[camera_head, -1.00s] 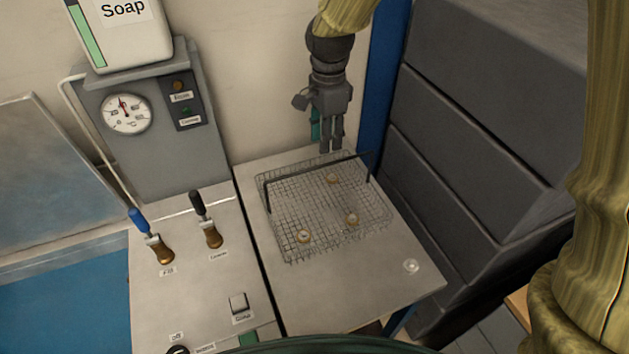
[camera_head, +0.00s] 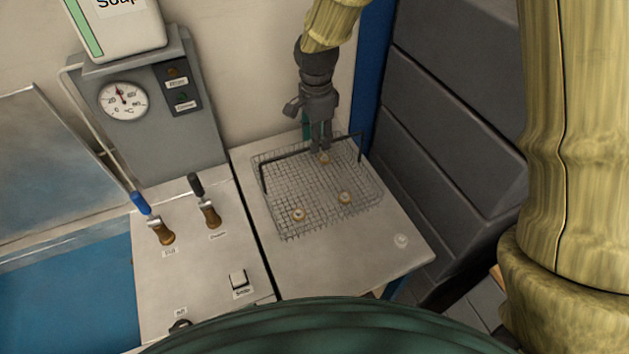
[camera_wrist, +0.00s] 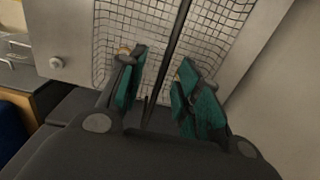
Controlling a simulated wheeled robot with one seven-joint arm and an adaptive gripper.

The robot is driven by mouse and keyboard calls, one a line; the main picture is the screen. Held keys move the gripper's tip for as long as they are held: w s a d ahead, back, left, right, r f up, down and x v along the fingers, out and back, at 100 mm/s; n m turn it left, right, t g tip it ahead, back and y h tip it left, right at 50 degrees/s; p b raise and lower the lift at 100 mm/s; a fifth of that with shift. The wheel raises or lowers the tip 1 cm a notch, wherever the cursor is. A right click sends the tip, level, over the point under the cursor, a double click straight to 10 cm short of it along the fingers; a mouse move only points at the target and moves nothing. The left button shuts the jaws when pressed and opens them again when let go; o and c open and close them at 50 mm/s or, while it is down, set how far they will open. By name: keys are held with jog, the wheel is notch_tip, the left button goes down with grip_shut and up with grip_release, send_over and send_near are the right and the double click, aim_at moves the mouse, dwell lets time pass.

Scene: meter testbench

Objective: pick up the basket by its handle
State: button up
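The wire basket (camera_head: 290,205) sits on the light metal table, with several small brass rings inside. Its dark bar handle (camera_head: 288,157) stands up and spans the basket's width. My gripper (camera_head: 320,150) points down over the handle, right of its middle. In the wrist view, the handle (camera_wrist: 176,45) runs between the two green-padded fingers of my gripper (camera_wrist: 165,88). The fingers are apart, with visible gaps beside the bar. The basket mesh (camera_wrist: 215,35) lies beyond the fingers. In the head view the gripper hides part of the handle.
A panel with a blue lever (camera_head: 141,203) and a black lever (camera_head: 196,185) stands left of the table. A gauge box (camera_head: 150,125) and soap tank (camera_head: 120,30) are behind it. Dark grey stepped casing (camera_head: 440,120) stands close on the right. The table's front (camera_head: 350,260) is clear.

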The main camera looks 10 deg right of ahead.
jog(key=f, duration=0.1)
jog(key=f+p, duration=0.1)
jog(key=w+f, duration=0.1)
jog(key=shift+a+f, duration=0.25)
jog(key=shift+s+f+p, duration=0.2)
jog(key=shift+s+p, duration=0.1)
jog(key=shift+s, duration=0.05)
jog(key=shift+w+f, duration=0.1)
jog(key=shift+c, duration=0.2)
grip_shut()
